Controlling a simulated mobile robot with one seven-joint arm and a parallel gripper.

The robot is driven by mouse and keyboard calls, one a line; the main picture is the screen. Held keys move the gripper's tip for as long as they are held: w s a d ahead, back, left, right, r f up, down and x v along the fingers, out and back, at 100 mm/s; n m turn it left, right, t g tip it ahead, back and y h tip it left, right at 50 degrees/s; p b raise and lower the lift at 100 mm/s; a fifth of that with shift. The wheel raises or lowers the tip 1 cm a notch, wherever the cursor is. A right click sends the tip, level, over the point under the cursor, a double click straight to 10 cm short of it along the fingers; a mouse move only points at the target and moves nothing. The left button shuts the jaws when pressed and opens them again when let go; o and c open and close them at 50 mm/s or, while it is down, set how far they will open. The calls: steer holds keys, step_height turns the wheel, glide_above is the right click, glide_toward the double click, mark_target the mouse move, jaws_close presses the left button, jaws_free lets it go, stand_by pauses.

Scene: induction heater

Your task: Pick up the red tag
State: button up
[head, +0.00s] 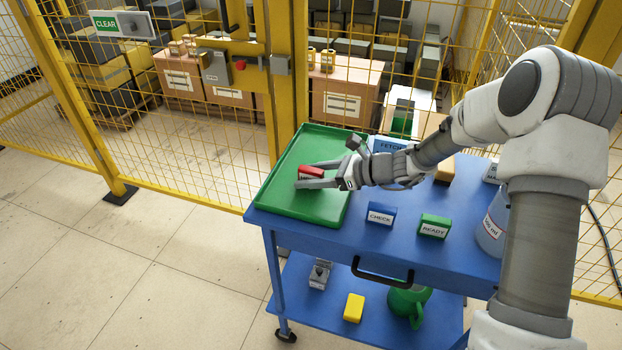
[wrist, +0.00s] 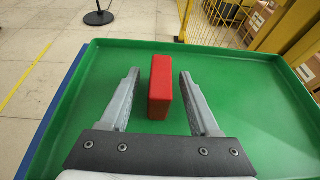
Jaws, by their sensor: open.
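The red tag (head: 311,172) is a small red block on the green tray (head: 285,209), at the left end of the blue cart. In the wrist view the red tag (wrist: 160,87) stands between the two fingers, with a gap on each side. My gripper (head: 301,174) is open and reaches over the tray from the right, its fingers on either side of the tag. It also shows in the wrist view (wrist: 160,77), with both fingers apart and not touching the tag. Part of the tag is hidden by a finger in the head view.
A blue CHECK block (head: 381,214) and a green READY block (head: 434,226) stand on the cart top right of the tray. The tray has a raised rim. A yellow fence (head: 200,150) stands behind. A yellow block (head: 354,307) and green mug (head: 408,301) are on the lower shelf.

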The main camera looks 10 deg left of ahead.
jaws_close()
stand_by(0.4)
